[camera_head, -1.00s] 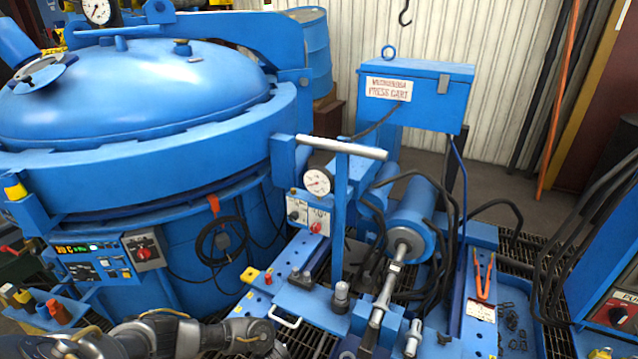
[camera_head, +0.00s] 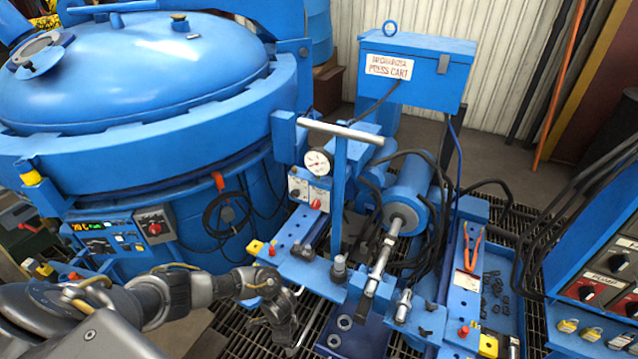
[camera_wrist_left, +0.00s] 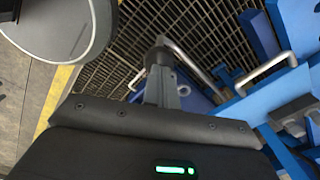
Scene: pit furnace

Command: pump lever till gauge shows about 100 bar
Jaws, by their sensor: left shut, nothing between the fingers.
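The pump lever (camera_head: 339,190) is an upright blue post with a grey crossbar handle (camera_head: 340,131) on top. It stands at the front of the press cart in the head view. The round white gauge (camera_head: 318,162) sits just left of the post; its reading is too small to tell. My left gripper (camera_head: 291,340) is low in front of the cart, left of and below the lever, apart from it. In the left wrist view my left gripper (camera_wrist_left: 160,50) is shut and empty above the floor grating. My right gripper is not in view.
The big blue furnace (camera_head: 130,75) fills the left. The press cart box (camera_head: 415,75) stands behind the cylinder (camera_head: 410,190). A U-shaped handle (camera_wrist_left: 265,72) on the cart's edge is close to my left gripper. Orange-handled pliers (camera_head: 472,248) lie at the right.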

